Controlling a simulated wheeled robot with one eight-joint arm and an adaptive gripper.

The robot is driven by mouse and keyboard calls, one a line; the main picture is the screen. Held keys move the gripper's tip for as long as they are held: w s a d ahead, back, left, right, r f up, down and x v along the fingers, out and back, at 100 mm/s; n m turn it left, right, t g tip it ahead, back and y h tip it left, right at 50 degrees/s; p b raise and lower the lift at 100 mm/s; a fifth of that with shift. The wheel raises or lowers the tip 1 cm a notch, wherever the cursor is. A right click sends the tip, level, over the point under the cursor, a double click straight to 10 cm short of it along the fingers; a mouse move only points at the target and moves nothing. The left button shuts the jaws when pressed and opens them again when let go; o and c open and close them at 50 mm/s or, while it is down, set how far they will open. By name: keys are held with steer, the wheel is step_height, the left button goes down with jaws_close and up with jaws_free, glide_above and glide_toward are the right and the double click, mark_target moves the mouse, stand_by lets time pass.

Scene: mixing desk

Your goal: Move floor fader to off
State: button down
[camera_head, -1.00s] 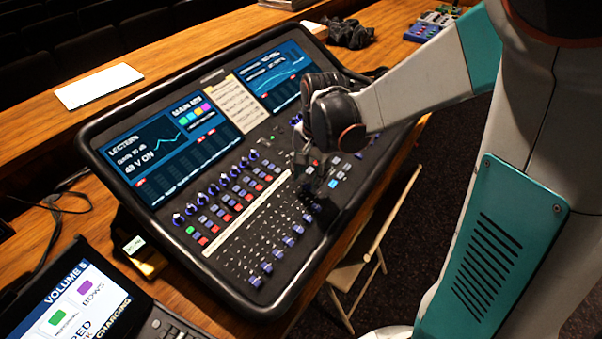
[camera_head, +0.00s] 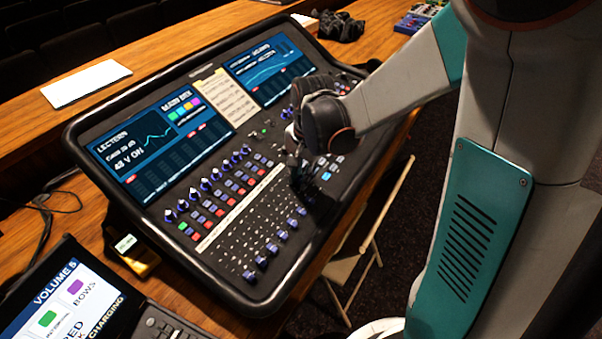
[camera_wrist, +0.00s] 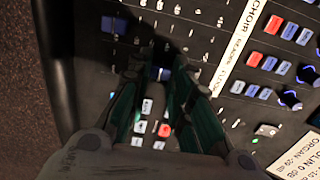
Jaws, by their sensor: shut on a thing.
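The mixing desk (camera_head: 178,238) fills the middle of the head view, with a row of blue fader caps (camera_head: 271,247) near its front edge. My gripper (camera_head: 308,192) is down on the right part of the fader area, its dark fingers close to the panel. In the wrist view my gripper (camera_wrist: 160,82) has its fingers closed around a small blue fader cap (camera_wrist: 158,73), which shows only in part between the tips. The fingers hide the slot and neighbouring faders.
Red, white and blue buttons (camera_wrist: 270,24) and knobs (camera_wrist: 290,101) lie beside the fingers. A tablet-like device (camera_head: 70,300) stands at lower left, a yellow-based box (camera_head: 136,256) near the desk's left edge. A folding chair (camera_head: 345,271) stands below the front edge.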

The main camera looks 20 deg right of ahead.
mark_target(319, 193)
steer(key=s+d, duration=0.2)
steer(key=s, duration=0.1)
steer(key=s+d, duration=0.1)
steer(key=shift+s+d+f, duration=0.15)
steer(key=shift+s+f, duration=0.15)
steer(key=shift+f, duration=0.05)
steer(key=c, duration=1.4)
jaws_free()
steer(key=shift+d, duration=0.1)
steer(key=shift+c, duration=0.2)
steer(key=shift+r, duration=0.1)
step_height(319, 193, up, 12)
steer(key=s, duration=0.1)
steer(key=shift+s+d, duration=0.15)
steer(key=shift+d, duration=0.15)
